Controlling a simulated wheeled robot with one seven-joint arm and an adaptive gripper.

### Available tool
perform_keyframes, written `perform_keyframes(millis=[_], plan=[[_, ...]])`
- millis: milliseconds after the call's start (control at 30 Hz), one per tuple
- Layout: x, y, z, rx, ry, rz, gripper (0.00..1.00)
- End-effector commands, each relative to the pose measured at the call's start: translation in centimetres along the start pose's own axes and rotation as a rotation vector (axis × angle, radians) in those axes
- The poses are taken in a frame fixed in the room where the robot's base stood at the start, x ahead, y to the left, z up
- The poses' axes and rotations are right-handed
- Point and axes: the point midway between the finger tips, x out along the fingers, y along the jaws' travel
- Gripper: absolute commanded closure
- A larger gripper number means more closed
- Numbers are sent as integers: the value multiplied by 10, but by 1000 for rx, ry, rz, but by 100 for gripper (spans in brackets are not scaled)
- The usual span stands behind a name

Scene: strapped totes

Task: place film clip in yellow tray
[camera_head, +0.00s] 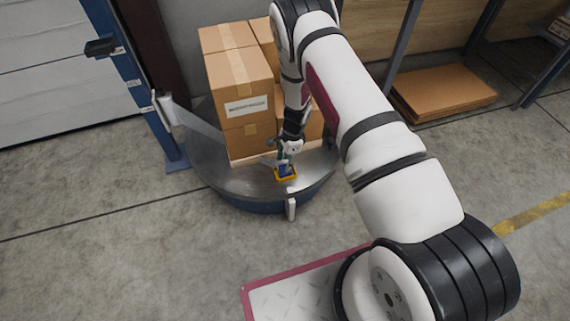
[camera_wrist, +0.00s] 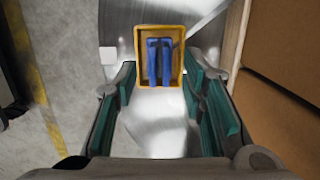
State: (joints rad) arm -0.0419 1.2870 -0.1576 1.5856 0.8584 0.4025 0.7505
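The yellow tray (camera_wrist: 178,34) lies on the round metal turntable, beyond my fingertips in the wrist view. The blue film clip (camera_wrist: 153,62) rests inside the tray, seen from above as two upright bars joined near the top. In the head view the yellow tray (camera_head: 294,176) sits near the turntable's front edge, with the small blue clip (camera_head: 284,168) in it. My gripper (camera_wrist: 160,90) is open, its green-padded fingers spread wide with nothing between them. In the head view my gripper (camera_head: 287,150) is just above and behind the tray.
Stacked cardboard boxes (camera_head: 240,80) stand on the turntable (camera_head: 225,180), close to the right of my gripper in the wrist view. A blue post (camera_head: 140,80) rises at the left. The floor in front is clear.

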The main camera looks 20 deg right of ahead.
Motion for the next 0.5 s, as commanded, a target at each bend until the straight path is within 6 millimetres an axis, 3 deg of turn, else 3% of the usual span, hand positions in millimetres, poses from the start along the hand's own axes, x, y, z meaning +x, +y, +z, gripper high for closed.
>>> perform_keyframes(millis=[33,200,500], plan=[[-15,0,0,0,0,-2,62],[-51,0,0,1,1,-1,62],[-88,0,0,1,0,0,62]])
